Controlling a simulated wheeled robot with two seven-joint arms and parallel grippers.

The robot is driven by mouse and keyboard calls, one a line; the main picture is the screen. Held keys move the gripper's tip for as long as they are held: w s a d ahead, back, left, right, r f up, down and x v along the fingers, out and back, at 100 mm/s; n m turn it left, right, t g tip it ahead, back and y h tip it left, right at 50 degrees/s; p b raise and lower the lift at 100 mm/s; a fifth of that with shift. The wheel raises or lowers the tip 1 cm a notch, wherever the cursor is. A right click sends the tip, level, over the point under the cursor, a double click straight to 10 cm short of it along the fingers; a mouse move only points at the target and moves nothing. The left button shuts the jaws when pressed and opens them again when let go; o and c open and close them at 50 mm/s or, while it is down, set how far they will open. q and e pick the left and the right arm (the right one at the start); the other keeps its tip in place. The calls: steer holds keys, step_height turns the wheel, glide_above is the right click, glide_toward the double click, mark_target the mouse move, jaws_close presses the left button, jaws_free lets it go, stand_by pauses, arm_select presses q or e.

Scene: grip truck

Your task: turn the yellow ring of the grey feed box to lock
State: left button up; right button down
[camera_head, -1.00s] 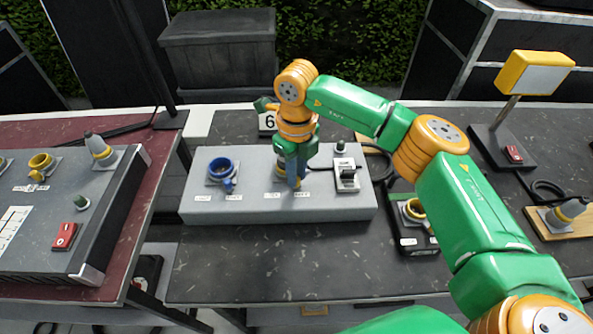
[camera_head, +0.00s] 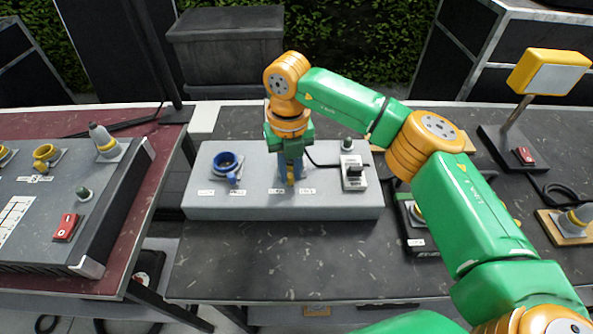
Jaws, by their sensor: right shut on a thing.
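The grey feed box (camera_head: 232,207) lies on the dark table, with a blue ring socket (camera_head: 226,165) on its left part. The yellow ring (camera_head: 291,178) is right of the blue one, and only a small yellow piece shows between my fingers. My right gripper (camera_head: 291,172) points down onto the box and is shut on the yellow ring, hiding most of it. White labels lie in front of the ring, but I cannot read them clearly. My left gripper is not in view.
A red-topped table with another panel (camera_head: 103,215) stands at the left. A yellow lamp (camera_head: 550,72) and a black box (camera_head: 418,232) are at the right. The table front is clear.

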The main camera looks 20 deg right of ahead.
steer(key=shift+w+a+m, duration=0.25)
steer(key=shift+a+m, duration=0.15)
steer(key=shift+m, duration=0.65)
steer(key=shift+w+a+m, duration=0.25)
steer(key=shift+a+m, duration=0.15)
steer(key=shift+m, duration=0.65)
steer(key=c, duration=0.8)
jaws_free()
steer(key=shift+w, duration=0.1)
step_height(320, 180, up, 7)
steer(key=shift+r+b, duration=0.1)
steer(key=shift+b, duration=0.45)
